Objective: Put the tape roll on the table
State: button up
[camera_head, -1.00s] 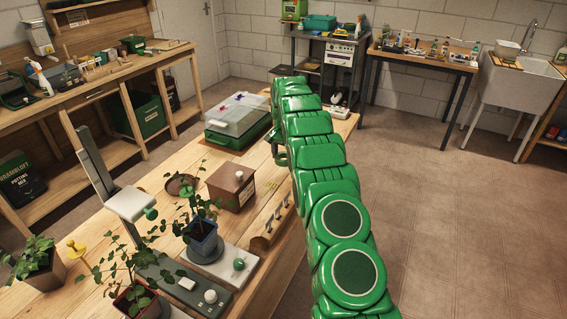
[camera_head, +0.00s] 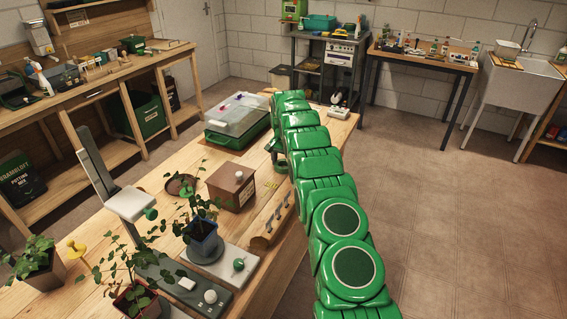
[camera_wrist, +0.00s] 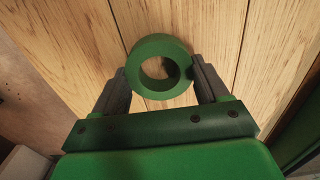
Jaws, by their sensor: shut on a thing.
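The tape roll (camera_wrist: 160,67) is a thick green ring with a round hole in the wrist view. My gripper (camera_wrist: 162,78) is shut on it, with one dark finger against each side. Planks of the wooden table (camera_wrist: 205,20) show behind the roll and through its hole. I cannot tell whether the roll touches the table or is a little above it. In the head view, my green arm reaches over the right edge of the table (camera_head: 157,172), and its end partly hides the gripper.
A green tray with a clear lid (camera_head: 237,118) stands left of my arm's end. A brown box (camera_head: 231,187), a wooden block with hooks (camera_head: 272,226) and potted plants (camera_head: 203,245) stand nearer. Bare wood shows between the box and my arm.

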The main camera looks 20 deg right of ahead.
aim_at(284, 163)
jog(key=shift+f, duration=0.2)
jog(key=o, duration=1.1)
jog(key=shift+c, duration=0.2)
jog(key=shift+r, duration=0.1)
notch_tip(284, 163, up, 12)
jog(key=s+a+r+n, duration=0.1)
jog(key=s+a+r, duration=0.2)
jog(key=s+r, duration=0.45)
jog(key=s+a+r+n+g, duration=0.15)
jog(key=s+a+r, duration=0.3)
jog(key=s, duration=0.55)
jog(key=s+a+r+n+t, duration=0.1)
jog(key=s+a+r+n, duration=0.15)
jog(key=s+r, duration=0.55)
jog(key=s+a+f+n, duration=0.1)
jog(key=s+f, duration=0.1)
jog(key=s, duration=1.1)
jog(key=s+a+f+n+g, duration=0.1)
jog(key=s+a+f, duration=0.1)
jog(key=s, duration=1.2)
jog(key=s+a+f+n, duration=0.2)
jog(key=s, duration=1.1)
jog(key=shift+s, duration=0.35)
jog(key=shift+a, duration=0.1)
